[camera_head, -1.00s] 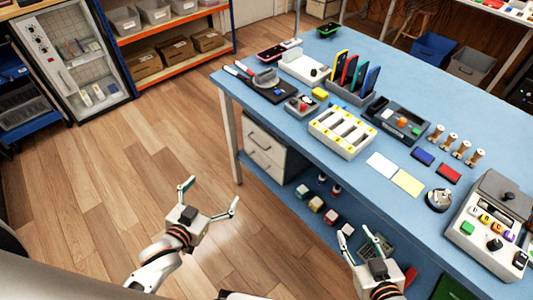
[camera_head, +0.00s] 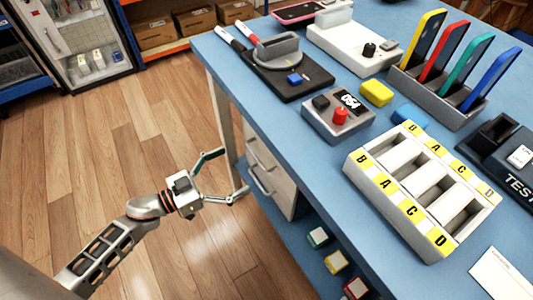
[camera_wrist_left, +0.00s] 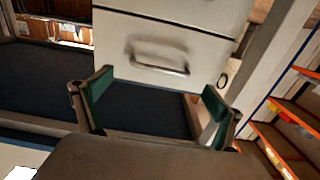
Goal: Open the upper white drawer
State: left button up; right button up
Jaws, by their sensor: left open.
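The white drawer unit stands under the blue table. In the head view, the upper white drawer (camera_head: 262,150) and its handle sit just above the lower white drawer (camera_head: 272,187) with its own handle. Both look closed. My left gripper (camera_head: 236,173) is open and empty, its fingers spread just left of the drawer fronts. In the left wrist view, the open fingers (camera_wrist_left: 155,103) frame a white drawer front (camera_wrist_left: 120,45) with a metal handle (camera_wrist_left: 160,66); I cannot tell from this view which drawer that is. My right gripper is out of view.
The table's leg (camera_head: 224,110) stands close beside the drawers and the left gripper. Small colored blocks (camera_head: 336,262) lie on the low shelf. The table (camera_head: 312,165) carries a sorting tray (camera_head: 372,195) and several devices. The wooden floor (camera_head: 120,150) is clear.

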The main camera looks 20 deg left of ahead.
aim_at(256, 156)
pick_arm(q)
jog(key=shift+b+x, duration=0.55)
jog(key=shift+x, duration=3.35)
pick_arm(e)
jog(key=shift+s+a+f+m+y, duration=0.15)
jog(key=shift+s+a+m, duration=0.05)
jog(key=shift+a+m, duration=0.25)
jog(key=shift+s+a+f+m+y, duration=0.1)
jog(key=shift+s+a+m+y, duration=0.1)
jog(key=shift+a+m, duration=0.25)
pick_arm(q)
jog(key=shift+r, duration=0.15)
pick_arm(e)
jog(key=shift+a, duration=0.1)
pick_arm(q)
jog(key=c, duration=1.3)
jog(key=p+v, duration=0.3)
jog(key=v, duration=2.4)
jog(key=shift+s, duration=0.15)
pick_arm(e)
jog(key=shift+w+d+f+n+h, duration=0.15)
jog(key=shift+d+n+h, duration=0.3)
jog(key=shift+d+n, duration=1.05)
pick_arm(q)
jog(key=shift+a, duration=0.1)
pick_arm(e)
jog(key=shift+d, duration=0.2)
